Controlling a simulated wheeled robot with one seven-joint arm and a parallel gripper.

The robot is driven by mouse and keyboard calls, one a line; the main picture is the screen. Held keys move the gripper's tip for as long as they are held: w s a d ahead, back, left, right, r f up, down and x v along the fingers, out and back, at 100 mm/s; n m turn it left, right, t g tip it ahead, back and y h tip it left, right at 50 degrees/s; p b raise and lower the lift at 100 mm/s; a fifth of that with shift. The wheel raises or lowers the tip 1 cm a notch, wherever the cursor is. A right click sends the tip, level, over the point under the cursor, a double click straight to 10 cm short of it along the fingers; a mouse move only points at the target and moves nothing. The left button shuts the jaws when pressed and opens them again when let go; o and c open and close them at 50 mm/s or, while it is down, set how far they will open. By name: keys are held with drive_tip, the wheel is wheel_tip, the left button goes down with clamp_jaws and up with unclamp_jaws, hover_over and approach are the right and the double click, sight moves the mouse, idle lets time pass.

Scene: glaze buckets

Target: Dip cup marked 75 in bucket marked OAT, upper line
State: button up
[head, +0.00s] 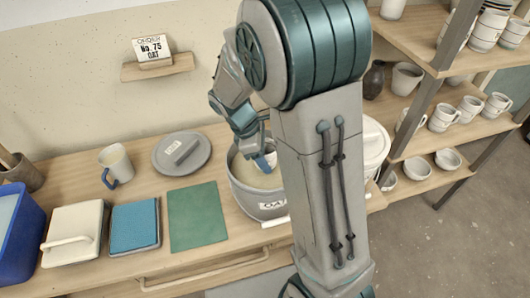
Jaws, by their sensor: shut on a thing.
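The grey bucket marked OAT (258,201) stands on the bench, partly hidden behind my arm. Beige glaze shows inside it. My gripper (262,150) reaches over the bucket's rim and is shut on a small pale and blue thing (270,161), apparently a cup. Most of it is hidden by my gripper and arm, so I cannot read a number on it. I cannot tell whether it touches the glaze, and I see no line on it.
An order card (152,48) reading No. 75 OAT stands on a wall shelf. A cup with a blue handle (117,165), a grey round plate (181,153), a green mat (198,217), a blue pad (134,226) and a blue bin (18,235) occupy the bench. Pottery shelves stand right.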

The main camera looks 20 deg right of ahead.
drive_tip(key=shift+f, duration=0.1)
wheel_tip(320, 180, down, 6)
drive_tip(key=b, duration=0.4)
idle(0.7)
drive_tip(key=shift+f, duration=0.15)
idle(2.3)
wheel_tip(320, 180, up, 7)
drive_tip(key=p, duration=0.6)
drive_tip(key=shift+p, duration=0.35)
idle(1.3)
wheel_tip(320, 180, up, 8)
drive_tip(key=p, duration=0.6)
drive_tip(key=shift+f, duration=0.1)
